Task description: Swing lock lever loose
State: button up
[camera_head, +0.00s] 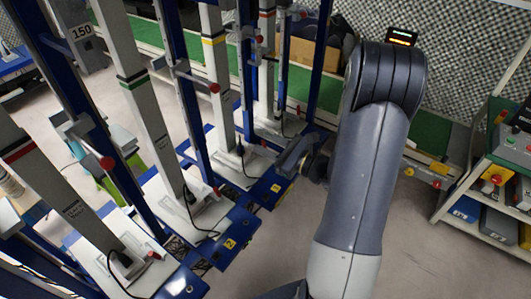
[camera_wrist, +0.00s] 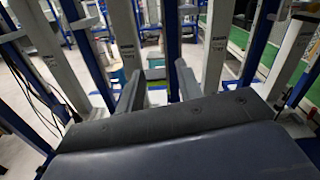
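Several upright stands each carry a thin lever ending in a red ball knob. In the head view one knob (camera_head: 107,163) is at left, another (camera_head: 214,88) is near the middle, and a third (camera_head: 303,14) is at the top. I cannot tell which is the lock lever. My gripper (camera_head: 290,160) is right of the middle stands, apart from these knobs. In the wrist view my gripper (camera_wrist: 158,90) shows two fingers spread apart, with nothing held between them. The stands rise beyond the fingers; no knob shows clearly there.
Grey posts (camera_head: 135,95) and blue posts (camera_head: 180,85) stand close together on white bases (camera_head: 195,215) with black cables. A shelf (camera_head: 480,180) with bins and red-button boxes is at right. Bare floor (camera_head: 430,255) lies between shelf and arm. A cardboard box (camera_head: 310,55) is at the back.

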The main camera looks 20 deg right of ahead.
aim_at(269, 59)
jog(key=i+z, duration=0.3)
jog(key=i, duration=0.2)
jog(key=i+j+z, duration=0.3)
jog(key=i, duration=0.15)
jog(key=l, duration=0.1)
